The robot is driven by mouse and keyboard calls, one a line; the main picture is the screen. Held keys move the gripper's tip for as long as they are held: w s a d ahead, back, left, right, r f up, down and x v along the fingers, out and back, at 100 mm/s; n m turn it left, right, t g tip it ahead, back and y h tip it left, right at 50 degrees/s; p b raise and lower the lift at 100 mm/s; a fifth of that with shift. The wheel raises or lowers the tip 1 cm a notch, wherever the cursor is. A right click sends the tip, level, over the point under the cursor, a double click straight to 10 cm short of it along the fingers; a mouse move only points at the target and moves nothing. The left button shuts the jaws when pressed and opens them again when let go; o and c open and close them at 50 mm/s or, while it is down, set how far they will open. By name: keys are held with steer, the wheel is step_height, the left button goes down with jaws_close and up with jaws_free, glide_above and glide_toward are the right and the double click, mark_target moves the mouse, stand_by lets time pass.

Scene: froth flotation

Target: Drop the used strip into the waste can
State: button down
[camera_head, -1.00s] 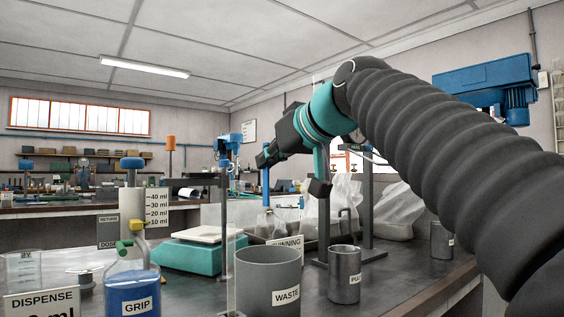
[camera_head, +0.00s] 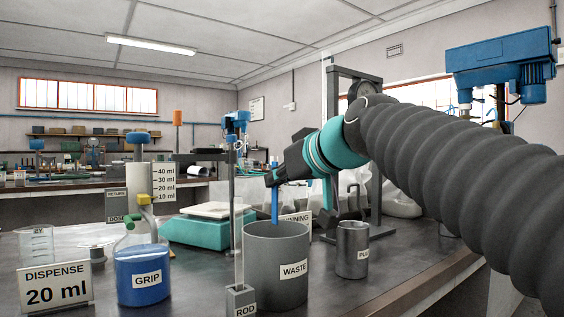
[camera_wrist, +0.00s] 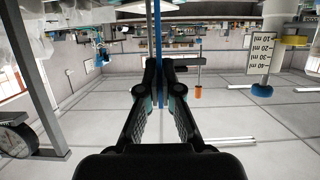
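The used strip (camera_head: 274,204) is a thin blue strip hanging upright below my gripper (camera_head: 272,181) in the head view. In the wrist view my gripper (camera_wrist: 158,66) is shut on the strip (camera_wrist: 157,32), which runs up from between the fingertips. The waste can (camera_head: 262,270) is a grey open cylinder with a WASTE label, standing on the dark bench. My gripper is above its rim. The strip's lower end meets the can's rim line in the head view; I cannot tell whether it is inside the opening. The can's inside is mostly hidden.
A smaller grey can (camera_head: 352,240) stands right of the waste can. A post on a ROD block (camera_head: 240,300) stands close at its left front. Left are a blue-filled GRIP bottle (camera_head: 142,275) and a DISPENSE sign (camera_head: 55,286). A teal scale (camera_head: 195,230) is behind.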

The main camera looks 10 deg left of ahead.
steer(key=shift+f+b, duration=0.75)
steer(key=shift+f, duration=0.65)
steer(key=c, duration=1.2)
jaws_free()
steer(key=shift+c, duration=0.2)
steer(key=shift+r, duration=0.1)
step_height(320, 180, up, 7)
steer(key=p, duration=0.1)
steer(key=shift+p, duration=0.3)
